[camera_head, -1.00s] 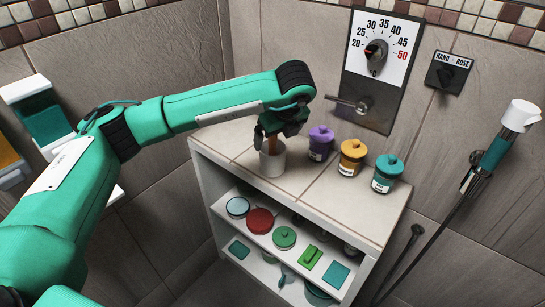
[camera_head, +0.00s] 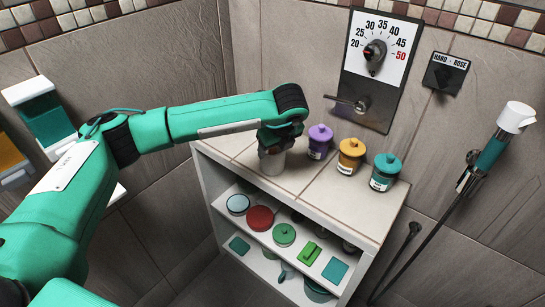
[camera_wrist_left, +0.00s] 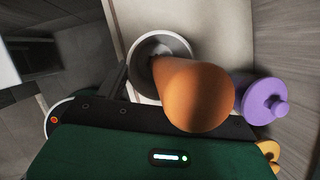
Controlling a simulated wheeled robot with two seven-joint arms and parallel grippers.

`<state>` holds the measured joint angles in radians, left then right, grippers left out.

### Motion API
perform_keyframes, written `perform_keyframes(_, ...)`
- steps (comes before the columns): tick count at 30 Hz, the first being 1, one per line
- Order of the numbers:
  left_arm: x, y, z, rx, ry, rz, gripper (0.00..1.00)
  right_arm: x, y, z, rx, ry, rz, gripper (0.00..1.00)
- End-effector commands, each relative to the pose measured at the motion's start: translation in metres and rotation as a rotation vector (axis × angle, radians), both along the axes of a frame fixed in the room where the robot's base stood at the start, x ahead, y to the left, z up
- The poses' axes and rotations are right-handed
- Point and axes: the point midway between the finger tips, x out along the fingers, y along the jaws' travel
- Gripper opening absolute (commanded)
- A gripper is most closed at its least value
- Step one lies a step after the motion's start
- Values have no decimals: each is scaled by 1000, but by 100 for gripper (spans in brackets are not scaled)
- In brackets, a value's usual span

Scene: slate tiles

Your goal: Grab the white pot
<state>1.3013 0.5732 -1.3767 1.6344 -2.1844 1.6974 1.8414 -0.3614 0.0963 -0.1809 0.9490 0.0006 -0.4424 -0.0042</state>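The white pot (camera_head: 272,164) stands upright on the tiled top of the shelf unit, near its left end. A thick orange-brown handle (camera_wrist_left: 195,95) sticks up out of the pot, close to the wrist camera. My left gripper (camera_head: 275,143) is down over the pot and hides its upper part in the head view. In the left wrist view the pot's rim (camera_wrist_left: 136,50) shows, with one dark finger beside its left side. The other finger is hidden, so I cannot tell whether the fingers touch or grip the pot. My right gripper is not in view.
To the pot's right stand a purple jar (camera_head: 318,143), an orange jar (camera_head: 351,157) and a teal jar (camera_head: 384,173). The shelf unit (camera_head: 330,211) holds several containers on its lower shelves. A wall panel with a dial (camera_head: 374,54) is behind.

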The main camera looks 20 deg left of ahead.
Motion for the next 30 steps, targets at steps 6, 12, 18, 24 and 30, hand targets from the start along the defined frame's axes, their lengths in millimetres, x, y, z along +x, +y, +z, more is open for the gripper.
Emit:
perform_keyframes(6, 0, 0, 1, 0, 0, 0, 22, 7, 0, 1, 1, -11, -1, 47)
perform_keyframes(12, 0, 0, 2, 0, -2, 1, 16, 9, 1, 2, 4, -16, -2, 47)
perform_keyframes(18, 1, 0, 8, -1, -2, 0, 16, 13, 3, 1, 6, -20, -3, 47)
perform_keyframes(24, 1, 0, 33, -2, -5, 0, 16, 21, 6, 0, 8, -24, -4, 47)
perform_keyframes(30, 1, -1, 85, -2, -8, 0, 16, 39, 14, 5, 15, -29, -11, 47)
